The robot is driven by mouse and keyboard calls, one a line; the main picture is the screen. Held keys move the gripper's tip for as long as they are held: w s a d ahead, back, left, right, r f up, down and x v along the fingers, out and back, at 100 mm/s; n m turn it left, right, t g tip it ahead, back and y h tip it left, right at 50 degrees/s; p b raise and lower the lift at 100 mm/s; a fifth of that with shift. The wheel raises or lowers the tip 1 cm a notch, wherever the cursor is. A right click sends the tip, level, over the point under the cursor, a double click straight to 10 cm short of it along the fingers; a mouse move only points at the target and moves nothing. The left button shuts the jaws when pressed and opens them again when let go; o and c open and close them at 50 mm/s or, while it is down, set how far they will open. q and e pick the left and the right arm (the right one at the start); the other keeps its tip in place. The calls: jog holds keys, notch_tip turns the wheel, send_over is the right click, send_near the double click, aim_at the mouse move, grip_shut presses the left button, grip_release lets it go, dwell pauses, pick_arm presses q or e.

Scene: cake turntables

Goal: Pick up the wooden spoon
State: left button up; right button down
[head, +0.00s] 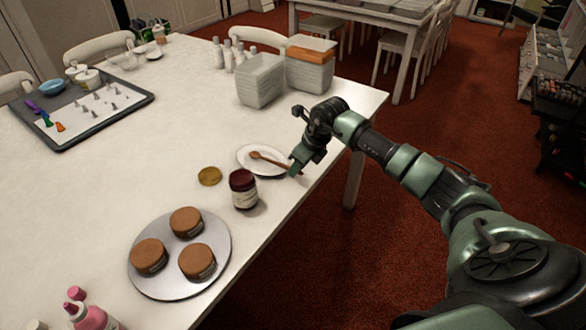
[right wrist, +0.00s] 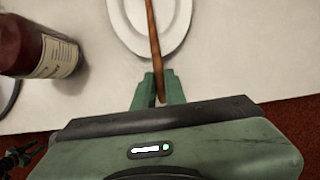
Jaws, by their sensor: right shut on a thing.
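The wooden spoon (head: 268,159) lies across a white oval plate (head: 245,154), with its bowl end on the plate and its handle pointing right towards the table's edge. My right gripper (head: 297,170) is at the handle end, at the right rim of the plate. In the right wrist view the spoon's handle (right wrist: 153,40) runs down between the two green fingers (right wrist: 160,88), which are shut on it. The spoon's bowl is out of the right wrist view. I cannot tell if the spoon is lifted off the plate. My left gripper is not in view.
A dark red jar (head: 243,190) stands just left of the plate, with a gold lid (head: 209,176) beside it. A round silver board (head: 166,287) with cakes is nearer. Clear bins (head: 261,82) stand behind. The table's right edge is close to my gripper.

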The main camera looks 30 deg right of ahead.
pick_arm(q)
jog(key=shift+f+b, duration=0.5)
pick_arm(e)
notch_tip(320, 180, up, 19)
jog(key=shift+r, duration=0.15)
